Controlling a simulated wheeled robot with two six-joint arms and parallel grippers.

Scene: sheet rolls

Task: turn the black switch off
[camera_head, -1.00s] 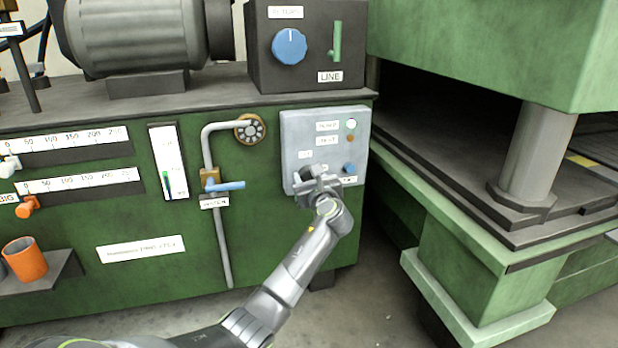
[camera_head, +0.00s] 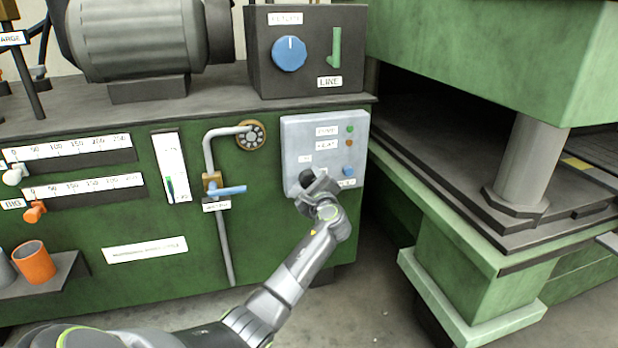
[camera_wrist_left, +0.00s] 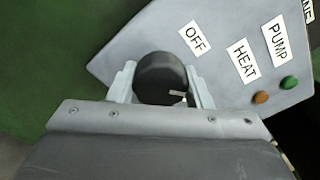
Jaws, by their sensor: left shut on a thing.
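The black switch (camera_wrist_left: 160,75) is a round dark knob with a white pointer mark, on a light grey panel (camera_head: 296,132). In the left wrist view the pointer lies on the knob's right side, and the OFF label (camera_wrist_left: 194,38) is to the upper right. My left gripper (camera_head: 312,182) is at the lower left of the panel, its fingers on both sides of the knob, shut on it. It hides most of the knob in the head view. The PUMP lamp (camera_head: 350,129) is dull green; the HEAT lamp (camera_head: 349,143) is orange-brown. My right gripper is not in view.
A blue button (camera_head: 347,171) sits right of my gripper on the panel. A pipe with a blue valve handle (camera_head: 228,190) is to the left. A green press with a grey column (camera_head: 523,165) stands at the right. Open floor lies in front of the panel.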

